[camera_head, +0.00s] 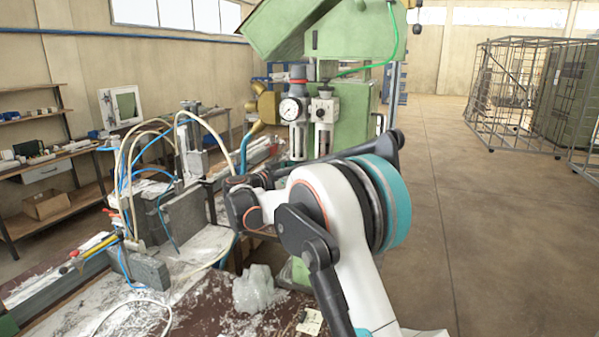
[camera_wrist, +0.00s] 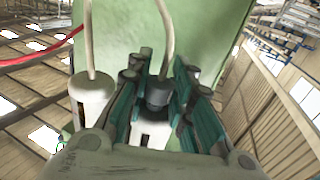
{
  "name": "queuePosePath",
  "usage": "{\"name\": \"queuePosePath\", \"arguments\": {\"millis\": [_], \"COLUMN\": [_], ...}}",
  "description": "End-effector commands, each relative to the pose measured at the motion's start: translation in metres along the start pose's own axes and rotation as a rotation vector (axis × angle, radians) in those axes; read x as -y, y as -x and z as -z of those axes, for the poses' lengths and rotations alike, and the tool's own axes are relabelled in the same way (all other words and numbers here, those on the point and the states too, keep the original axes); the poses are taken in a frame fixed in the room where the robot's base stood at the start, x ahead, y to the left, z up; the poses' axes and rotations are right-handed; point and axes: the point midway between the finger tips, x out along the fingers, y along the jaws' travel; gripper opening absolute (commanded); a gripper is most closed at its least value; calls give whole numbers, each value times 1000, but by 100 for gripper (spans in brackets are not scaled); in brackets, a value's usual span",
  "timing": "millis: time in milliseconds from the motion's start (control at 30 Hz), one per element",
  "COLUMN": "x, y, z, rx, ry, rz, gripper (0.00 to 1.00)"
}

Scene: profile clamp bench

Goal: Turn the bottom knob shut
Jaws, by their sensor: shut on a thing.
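In the wrist view my gripper (camera_wrist: 161,84) has its teal fingers closed on both sides of a dark grey round knob (camera_wrist: 157,95), touching it. A thin pale hose runs from the knob's end, and a white body (camera_wrist: 150,132) shows behind it, partly hidden by the fingers. In the head view, the air unit with a round gauge (camera_head: 291,109) and the clear-bowled unit beside it (camera_head: 324,110) stand on the green machine. My arm covers the area below them, so the bottom knob and my fingers are hidden there.
In the wrist view a second white cylinder (camera_wrist: 91,98) with its own hose stands close left of my fingers. The green machine (camera_head: 352,120) is close behind. A cluttered bench (camera_head: 190,290) with hoses and metal blocks lies left; open floor (camera_head: 480,220) lies right.

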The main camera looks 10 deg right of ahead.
Motion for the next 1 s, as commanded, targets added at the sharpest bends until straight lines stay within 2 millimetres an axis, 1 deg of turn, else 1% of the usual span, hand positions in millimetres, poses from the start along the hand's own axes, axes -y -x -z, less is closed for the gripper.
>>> {"name": "queuePosePath", "arguments": {"millis": [33,700,1000], "x": [-3,-3,-2], "y": [0,-1,-2], "z": [-3,-2,-2], "rx": [1,1,1], "ry": [0,-2,-1], "rz": [41,674,924], "gripper": [0,0,0]}}
